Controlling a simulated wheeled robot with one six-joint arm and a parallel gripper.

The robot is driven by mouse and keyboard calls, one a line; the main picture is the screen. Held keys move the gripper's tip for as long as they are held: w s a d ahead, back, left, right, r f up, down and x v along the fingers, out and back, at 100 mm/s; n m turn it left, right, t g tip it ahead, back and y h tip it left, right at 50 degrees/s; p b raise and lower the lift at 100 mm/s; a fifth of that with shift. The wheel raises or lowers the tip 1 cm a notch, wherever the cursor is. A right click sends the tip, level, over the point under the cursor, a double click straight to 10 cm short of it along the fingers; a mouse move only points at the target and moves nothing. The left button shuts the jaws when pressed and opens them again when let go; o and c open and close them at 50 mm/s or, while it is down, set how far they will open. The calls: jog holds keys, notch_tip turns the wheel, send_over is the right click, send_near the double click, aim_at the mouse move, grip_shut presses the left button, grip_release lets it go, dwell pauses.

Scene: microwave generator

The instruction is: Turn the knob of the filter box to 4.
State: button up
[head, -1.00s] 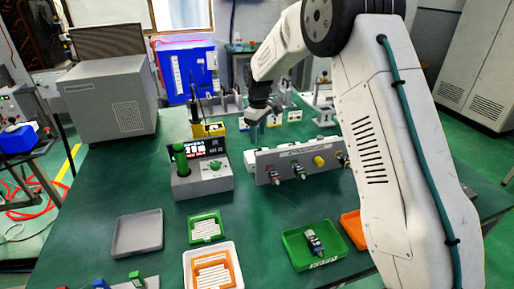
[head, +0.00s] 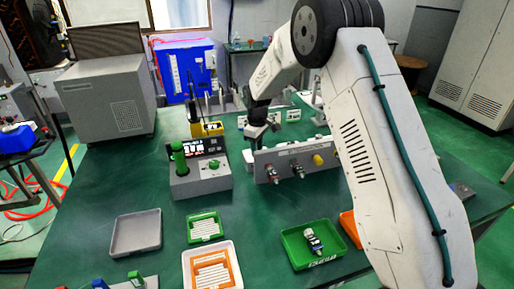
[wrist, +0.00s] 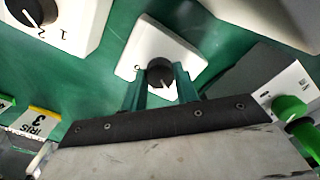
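In the wrist view a small white box with a black knob (wrist: 160,76) sits under my gripper (wrist: 161,80). A white pointer mark on the knob faces the lower right of the picture, and a digit shows on the box's left side. I cannot read a name on this box. The two teal fingers stand on either side of the knob, apart, with the knob between their tips; contact is not clear.
The grey panel (head: 292,164) with several knobs stands just in front of my gripper. In the wrist view another white box (wrist: 68,18) with a black knob is at upper left, a yellow IRIS label (wrist: 40,122) at lower left, and a green knob (wrist: 289,107) at right.

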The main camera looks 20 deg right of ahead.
jog(key=shift+m, duration=0.4)
jog(key=m, duration=0.7)
jog(key=shift+m, duration=0.3)
jog(key=m, duration=0.3)
jog(key=shift+m, duration=2.1)
jog(key=o, duration=1)
